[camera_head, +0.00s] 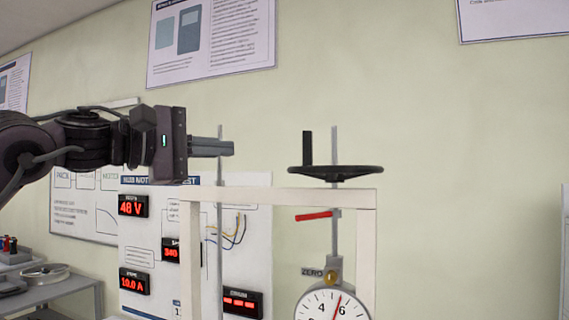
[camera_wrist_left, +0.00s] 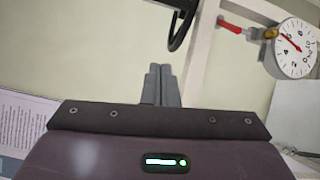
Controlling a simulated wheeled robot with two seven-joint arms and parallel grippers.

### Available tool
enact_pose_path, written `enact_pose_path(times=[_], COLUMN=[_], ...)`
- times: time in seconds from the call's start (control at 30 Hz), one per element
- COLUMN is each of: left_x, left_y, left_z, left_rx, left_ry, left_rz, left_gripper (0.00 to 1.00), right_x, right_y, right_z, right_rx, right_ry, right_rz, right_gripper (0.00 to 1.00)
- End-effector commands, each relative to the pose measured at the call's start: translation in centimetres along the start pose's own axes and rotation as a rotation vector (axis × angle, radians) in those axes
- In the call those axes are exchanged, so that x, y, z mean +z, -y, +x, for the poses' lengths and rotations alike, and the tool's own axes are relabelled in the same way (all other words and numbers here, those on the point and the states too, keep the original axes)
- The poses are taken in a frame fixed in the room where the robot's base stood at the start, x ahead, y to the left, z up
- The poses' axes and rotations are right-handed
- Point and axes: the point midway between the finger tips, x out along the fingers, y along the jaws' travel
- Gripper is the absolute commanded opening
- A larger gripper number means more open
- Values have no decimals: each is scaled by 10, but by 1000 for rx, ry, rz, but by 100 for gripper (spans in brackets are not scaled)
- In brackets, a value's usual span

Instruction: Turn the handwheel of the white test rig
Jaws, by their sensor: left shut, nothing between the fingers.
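The white test rig (camera_head: 275,195) is an upright frame in the head view. Its black handwheel (camera_head: 355,171) lies flat on a vertical rod above the top beam, with an upright black handle (camera_head: 307,148) on its left side. Part of the wheel rim shows at the top of the left wrist view (camera_wrist_left: 184,25). My left gripper (camera_head: 232,148) is shut and empty, left of the handwheel in the picture and clearly apart from it. Its closed fingers show in the left wrist view (camera_wrist_left: 160,85). My right gripper is not in view.
A round dial gauge (camera_head: 332,306) hangs inside the frame below a red lever (camera_head: 313,216). A thin vertical rod (camera_head: 219,250) stands at the left of the frame. A panel with red displays (camera_head: 133,206) is behind. A side table (camera_head: 60,285) stands at lower left.

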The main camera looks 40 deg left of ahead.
Motion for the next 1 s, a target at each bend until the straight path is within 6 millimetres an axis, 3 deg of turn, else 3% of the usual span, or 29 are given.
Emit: enact_pose_path(times=[0.1, 0.27, 0.77, 1.0], left_x=[3, 5, 6, 37], left_y=[0, -4, -6, 2], left_z=[-2, 5, 98, 105], left_rx=[-4, -6, -10, -4], left_ry=[10, 16, 15, 17], left_rz=[140, 191, 185, 186], left_gripper=[0, 0, 0, 0], right_x=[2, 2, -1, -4], right_y=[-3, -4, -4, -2], right_z=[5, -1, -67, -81], right_rx=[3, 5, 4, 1], right_ry=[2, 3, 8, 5], right_rz=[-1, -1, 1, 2], right_gripper=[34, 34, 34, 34])
